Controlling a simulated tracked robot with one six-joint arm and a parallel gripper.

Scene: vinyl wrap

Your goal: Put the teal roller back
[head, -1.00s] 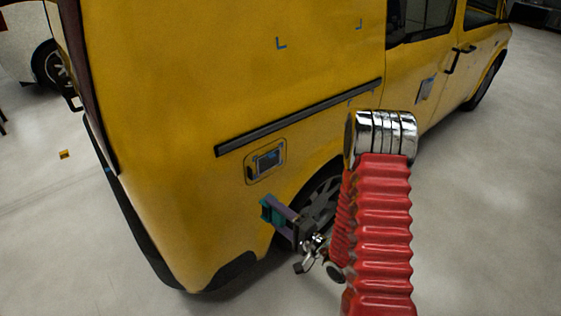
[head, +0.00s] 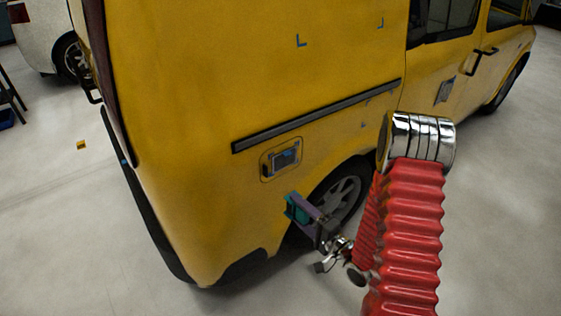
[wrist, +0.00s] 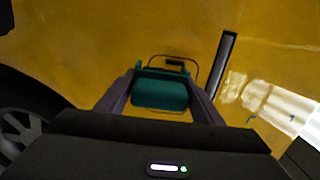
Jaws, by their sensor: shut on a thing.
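The teal roller (wrist: 160,93) is between the two purple-grey fingers of my gripper (wrist: 160,100) in the wrist view, and the fingers are shut on it. In the head view the teal roller (head: 295,209) shows as a small teal piece at the tip of my gripper (head: 303,207), low beside the yellow van (head: 190,150), in front of its rear wheel. The roller looks held off the floor. Whether it touches the van cannot be told. Part of the roller is hidden by the fingers in the head view.
A framed recess or panel (head: 284,160) is on the van's side, above and left of my gripper. A dark rail (head: 318,117) runs above it. Small blue corner marks (head: 301,41) are higher up. The rear wheel (head: 342,195) is close behind my gripper. Open floor (head: 60,220) lies left.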

